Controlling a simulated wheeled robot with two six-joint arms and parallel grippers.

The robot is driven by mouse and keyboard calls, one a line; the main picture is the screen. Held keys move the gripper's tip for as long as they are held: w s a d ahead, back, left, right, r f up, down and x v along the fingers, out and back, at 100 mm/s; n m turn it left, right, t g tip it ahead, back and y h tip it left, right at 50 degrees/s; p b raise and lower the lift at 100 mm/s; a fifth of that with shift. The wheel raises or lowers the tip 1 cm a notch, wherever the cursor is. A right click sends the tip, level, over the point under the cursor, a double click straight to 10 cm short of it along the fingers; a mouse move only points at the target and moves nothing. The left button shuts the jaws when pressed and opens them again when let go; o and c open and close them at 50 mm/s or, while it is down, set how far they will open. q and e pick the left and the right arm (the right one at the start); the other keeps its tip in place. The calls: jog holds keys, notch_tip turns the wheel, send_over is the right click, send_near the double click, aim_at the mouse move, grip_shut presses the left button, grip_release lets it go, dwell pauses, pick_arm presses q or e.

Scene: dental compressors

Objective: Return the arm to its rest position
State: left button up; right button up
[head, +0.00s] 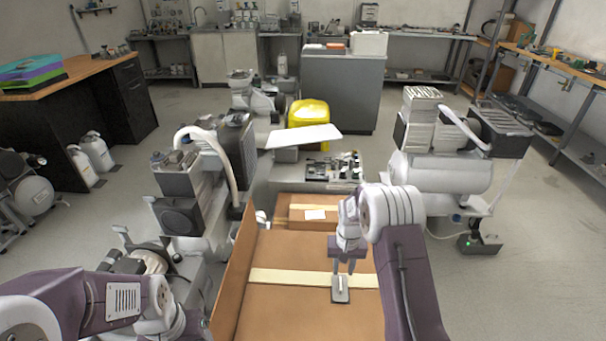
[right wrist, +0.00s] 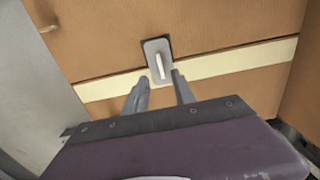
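My right arm (head: 405,270) reaches in from the lower right over a large cardboard box. Its gripper (head: 343,270) points down above the box, with its fingers apart. In the right wrist view the two fingers of the right gripper (right wrist: 161,92) show a clear gap with nothing held between them. A small grey plate with a pale raised bar (head: 340,289) lies on the box top by the fingertips; it also shows just beyond them in the right wrist view (right wrist: 157,60). My left arm (head: 105,300) is at the lower left; its gripper is out of view.
The cardboard box (head: 285,311) has a pale tape strip and a raised left flap. A smaller taped box (head: 310,224) is behind it. Compressors stand on the left (head: 181,218) and right (head: 440,172). A yellow bin (head: 308,113) is farther back. Open floor lies at the right.

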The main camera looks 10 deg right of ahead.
notch_tip(320, 180, up, 9)
jog(key=w+a+t, duration=0.1)
jog(key=a+t, duration=0.1)
jog(key=s+a+r+n, duration=0.1)
jog(key=s+a+r, duration=0.2)
jog(key=s+r, duration=0.25)
jog(key=s+f+n+g, duration=0.1)
jog(key=s+f, duration=0.1)
jog(key=s, duration=0.6)
jog(key=s+f+n, duration=0.1)
jog(key=s+f, duration=0.1)
jog(key=s, duration=0.6)
notch_tip(320, 180, up, 19)
jog(key=p, duration=1.8)
jog(key=shift+w+a, duration=0.3)
jog(key=shift+w, duration=0.1)
jog(key=shift+f, duration=0.1)
